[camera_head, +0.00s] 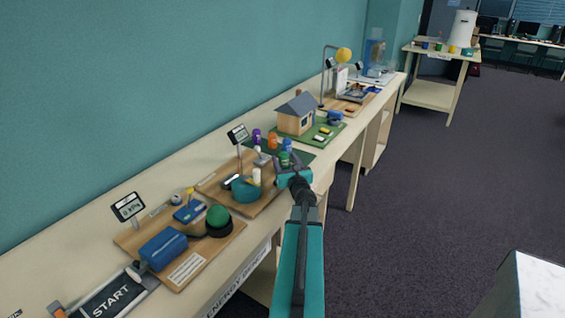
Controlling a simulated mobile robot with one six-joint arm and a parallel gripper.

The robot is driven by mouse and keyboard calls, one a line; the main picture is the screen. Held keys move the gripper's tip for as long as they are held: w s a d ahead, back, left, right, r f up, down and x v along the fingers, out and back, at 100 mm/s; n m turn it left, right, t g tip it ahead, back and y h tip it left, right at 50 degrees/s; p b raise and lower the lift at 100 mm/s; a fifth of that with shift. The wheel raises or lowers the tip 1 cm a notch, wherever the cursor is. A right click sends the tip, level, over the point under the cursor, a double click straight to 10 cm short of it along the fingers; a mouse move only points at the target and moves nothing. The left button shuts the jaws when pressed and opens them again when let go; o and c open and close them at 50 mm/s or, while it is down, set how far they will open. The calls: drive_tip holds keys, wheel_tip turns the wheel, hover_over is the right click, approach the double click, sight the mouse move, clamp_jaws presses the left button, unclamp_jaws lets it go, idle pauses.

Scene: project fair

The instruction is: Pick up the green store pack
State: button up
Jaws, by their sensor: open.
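A small green cylinder (284,159), which looks like the green store pack, stands on a dark green mat (302,155) on the long bench. It is partly hidden by my gripper (286,168), which is open right in front of it. I cannot tell whether the fingers reach around it or only stand close to it. A blue pack (287,145) stands just behind it, with an orange one (272,142) and a purple one (257,136) farther left.
A wooden board with a teal bowl (246,189) and a white cylinder (256,175) lies to the left. A small house model (296,114) stands behind the packs.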

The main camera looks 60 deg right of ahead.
sight(283, 154)
drive_tip(key=shift+w+d, duration=0.15)
idle(0.3)
drive_tip(key=shift+r+p+x, duration=0.15)
drive_tip(key=shift+p+x, duration=0.3)
drive_tip(key=shift+x, duration=0.3)
drive_tip(key=shift+r+p+x, duration=0.1)
drive_tip(key=shift+p+x, duration=0.3)
drive_tip(key=shift+x, duration=0.3)
drive_tip(key=shift+p+x, duration=0.3)
drive_tip(key=shift+x, duration=0.75)
drive_tip(key=c, duration=1.3)
drive_tip(key=shift+o, duration=0.2)
